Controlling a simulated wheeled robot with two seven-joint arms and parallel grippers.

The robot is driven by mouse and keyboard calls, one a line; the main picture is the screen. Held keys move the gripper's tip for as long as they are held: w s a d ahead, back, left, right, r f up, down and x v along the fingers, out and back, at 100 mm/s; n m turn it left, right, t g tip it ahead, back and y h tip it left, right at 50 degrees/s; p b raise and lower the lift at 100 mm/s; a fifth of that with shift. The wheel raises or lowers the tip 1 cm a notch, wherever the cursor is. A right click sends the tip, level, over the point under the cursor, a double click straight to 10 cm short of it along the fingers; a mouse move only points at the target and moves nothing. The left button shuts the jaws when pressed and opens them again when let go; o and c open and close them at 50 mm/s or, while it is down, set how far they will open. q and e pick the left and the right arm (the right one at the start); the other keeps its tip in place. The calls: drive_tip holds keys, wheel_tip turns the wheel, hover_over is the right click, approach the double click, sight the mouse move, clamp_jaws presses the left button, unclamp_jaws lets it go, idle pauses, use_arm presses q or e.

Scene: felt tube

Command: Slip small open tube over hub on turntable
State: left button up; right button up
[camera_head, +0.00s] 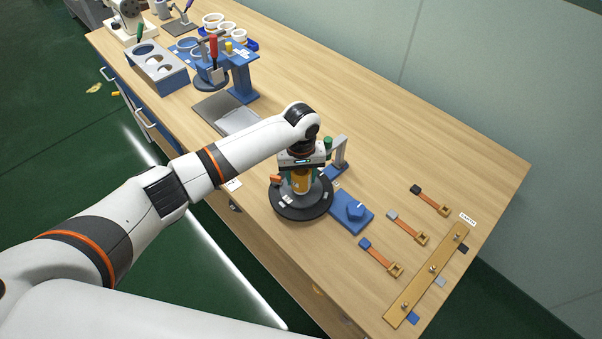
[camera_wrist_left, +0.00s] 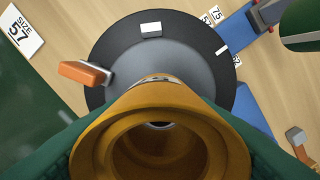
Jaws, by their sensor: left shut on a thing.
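My left gripper (camera_head: 301,176) is shut on an orange-yellow open tube (camera_head: 301,186), held upright above the middle of the turntable. In the left wrist view the tube (camera_wrist_left: 150,130) sits between the green finger pads, its open end towards the camera. The turntable (camera_head: 303,212) is a black disc with a grey raised centre; it also shows in the left wrist view (camera_wrist_left: 110,88). An orange handle (camera_wrist_left: 85,73) stands at its left side. The tube and pads hide the hub, so I cannot tell whether the tube is around it. My right gripper is out of view.
Strap-like tools (camera_head: 407,228) and a wooden rail (camera_head: 428,276) lie further right. A blue stand (camera_head: 241,80) is behind. The table's back right is clear.

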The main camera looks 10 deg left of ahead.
use_arm(q)
drive_tip(key=shift+f, duration=0.8)
idle(0.4)
drive_tip(key=o, duration=1.3)
drive_tip(key=shift+r+p, duration=0.15)
drive_tip(key=shift+p, duration=0.2)
